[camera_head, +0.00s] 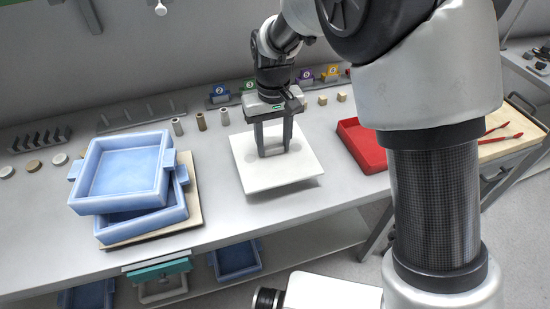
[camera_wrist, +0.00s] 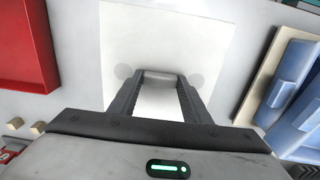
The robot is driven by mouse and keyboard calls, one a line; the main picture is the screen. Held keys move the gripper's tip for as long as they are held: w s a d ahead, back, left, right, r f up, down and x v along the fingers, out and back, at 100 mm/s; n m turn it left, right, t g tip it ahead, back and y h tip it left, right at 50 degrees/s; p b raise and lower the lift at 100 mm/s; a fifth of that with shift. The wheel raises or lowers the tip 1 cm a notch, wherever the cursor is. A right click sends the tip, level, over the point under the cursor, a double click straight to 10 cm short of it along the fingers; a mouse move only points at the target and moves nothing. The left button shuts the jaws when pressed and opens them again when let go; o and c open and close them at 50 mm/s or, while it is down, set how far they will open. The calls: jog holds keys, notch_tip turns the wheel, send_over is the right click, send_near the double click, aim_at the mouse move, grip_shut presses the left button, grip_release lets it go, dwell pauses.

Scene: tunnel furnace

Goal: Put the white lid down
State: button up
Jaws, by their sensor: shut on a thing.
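The white lid (camera_head: 257,172) is a flat square plate over the middle of the grey table in the head view. A shadow shows along its front right edge, and I cannot tell whether it touches the table. My gripper (camera_head: 273,153) points down at the lid's centre and is shut on its grip, which is mostly hidden between the fingers. In the wrist view the lid (camera_wrist: 120,55) lies beyond the two fingers of my gripper (camera_wrist: 158,85), with a pale block-shaped grip between them.
Two stacked blue trays (camera_head: 125,170) sit on a tan board (camera_head: 150,230) at left. A red tray (camera_head: 362,145) lies to the right. Small cylinders (camera_head: 201,121), numbered blocks (camera_head: 220,92) and wooden cubes (camera_head: 341,97) stand behind. Bare table lies between lid and blue trays.

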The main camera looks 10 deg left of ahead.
aim_at(274, 153)
jog(key=shift+f, duration=2.35)
jog(key=shift+f+b, duration=0.1)
jog(key=shift+b, duration=0.2)
jog(key=shift+f, duration=0.15)
jog(key=o, duration=1.5)
jog(key=shift+c, duration=0.2)
notch_tip(274, 153, up, 12)
jog(key=shift+r+p, duration=0.25)
jog(key=shift+p, duration=0.5)
